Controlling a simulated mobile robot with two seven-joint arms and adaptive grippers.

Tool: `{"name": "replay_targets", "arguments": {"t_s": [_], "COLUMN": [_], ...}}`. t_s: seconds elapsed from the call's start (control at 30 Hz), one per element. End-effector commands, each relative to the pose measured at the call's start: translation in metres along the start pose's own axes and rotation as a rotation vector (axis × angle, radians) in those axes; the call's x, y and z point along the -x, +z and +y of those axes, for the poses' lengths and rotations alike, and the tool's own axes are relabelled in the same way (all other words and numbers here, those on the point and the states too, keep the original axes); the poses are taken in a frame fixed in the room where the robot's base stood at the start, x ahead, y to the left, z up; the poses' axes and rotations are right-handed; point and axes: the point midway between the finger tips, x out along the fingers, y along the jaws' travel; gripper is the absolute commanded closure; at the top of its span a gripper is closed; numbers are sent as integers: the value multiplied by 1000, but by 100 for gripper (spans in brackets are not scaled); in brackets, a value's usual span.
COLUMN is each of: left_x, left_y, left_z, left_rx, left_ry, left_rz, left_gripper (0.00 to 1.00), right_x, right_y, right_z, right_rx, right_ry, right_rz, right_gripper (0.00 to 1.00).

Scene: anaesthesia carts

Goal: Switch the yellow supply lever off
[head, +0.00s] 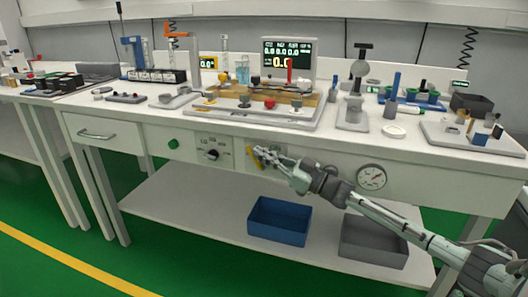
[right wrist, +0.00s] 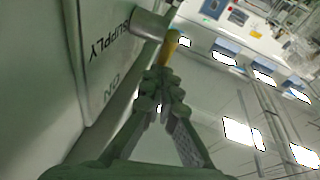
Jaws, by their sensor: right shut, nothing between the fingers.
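The yellow supply lever (head: 254,158) is on the front panel of the workbench, left of the pressure gauge, partly hidden by my right gripper (head: 268,156). In the right wrist view the yellow lever (right wrist: 171,43) sticks out from a grey round hub on a plate (right wrist: 105,55) lettered SUPPLY and ON. My right gripper (right wrist: 163,88) is shut and empty, its fingertips close to the lever. I cannot tell whether they touch it. My left gripper is not in view.
A rotary knob (head: 212,155) and a green button (head: 173,144) sit left of the lever. The gauge (head: 371,177) is to the right. A blue bin (head: 279,220) and a grey bin (head: 374,241) stand on the lower shelf. The benchtop above is crowded with equipment.

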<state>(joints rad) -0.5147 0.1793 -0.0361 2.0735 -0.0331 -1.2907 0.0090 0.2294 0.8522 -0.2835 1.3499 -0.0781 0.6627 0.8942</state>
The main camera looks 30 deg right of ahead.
Motion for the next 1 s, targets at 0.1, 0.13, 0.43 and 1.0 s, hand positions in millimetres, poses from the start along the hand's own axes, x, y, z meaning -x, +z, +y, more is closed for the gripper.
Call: {"name": "replay_targets", "arguments": {"t_s": [0.1, 0.13, 0.43, 1.0], "left_x": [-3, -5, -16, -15], "left_y": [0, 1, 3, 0], "left_z": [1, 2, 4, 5], "left_rx": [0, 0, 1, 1], "left_ry": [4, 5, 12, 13], "left_rz": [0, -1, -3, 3], "left_gripper": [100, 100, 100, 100], "right_x": [-5, -6, -20, -31], "right_y": [-1, -1, 5, 15], "right_z": [-1, -1, -3, -7], "right_rx": [-1, -1, -1, -1], "right_ry": [0, -1, 0, 0], "right_rz": [1, 1, 3, 1], "right_gripper": [100, 100, 100, 100]}}
